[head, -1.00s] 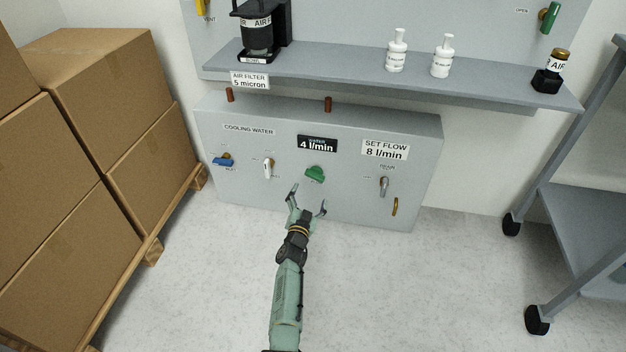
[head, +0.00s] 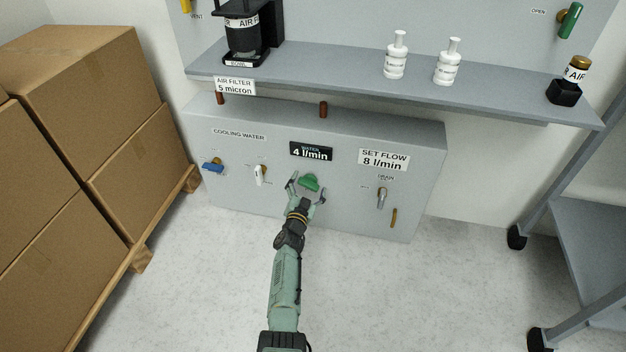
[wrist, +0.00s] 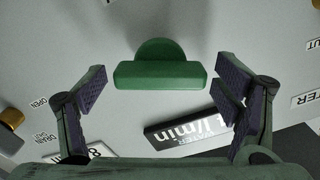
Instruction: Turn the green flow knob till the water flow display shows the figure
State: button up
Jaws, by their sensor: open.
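The green flow knob (head: 309,183) is on the front of the grey cooling water box, below the water flow display. It also shows in the wrist view (wrist: 160,72), its bar lying across the picture. The black water flow display (head: 311,151) reads 4 l/min, and the white set flow label (head: 384,159) reads 8 l/min. My gripper (head: 305,188) is open at the knob. In the wrist view my fingertips (wrist: 160,85) stand on both sides of the knob's bar, with a gap at each end and nothing held.
On the same box are a blue inlet handle (head: 213,165), a white handle (head: 261,175) to the knob's left, and a drain handle (head: 382,198) to its right. A shelf (head: 330,79) juts out above. Cardboard boxes (head: 80,110) stand at left, a grey cart (head: 590,235) at right.

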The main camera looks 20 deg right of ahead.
jog(key=shift+w+d, duration=0.15)
jog(key=shift+w, duration=0.1)
jog(key=shift+c, duration=0.4)
jog(key=c, duration=1.1)
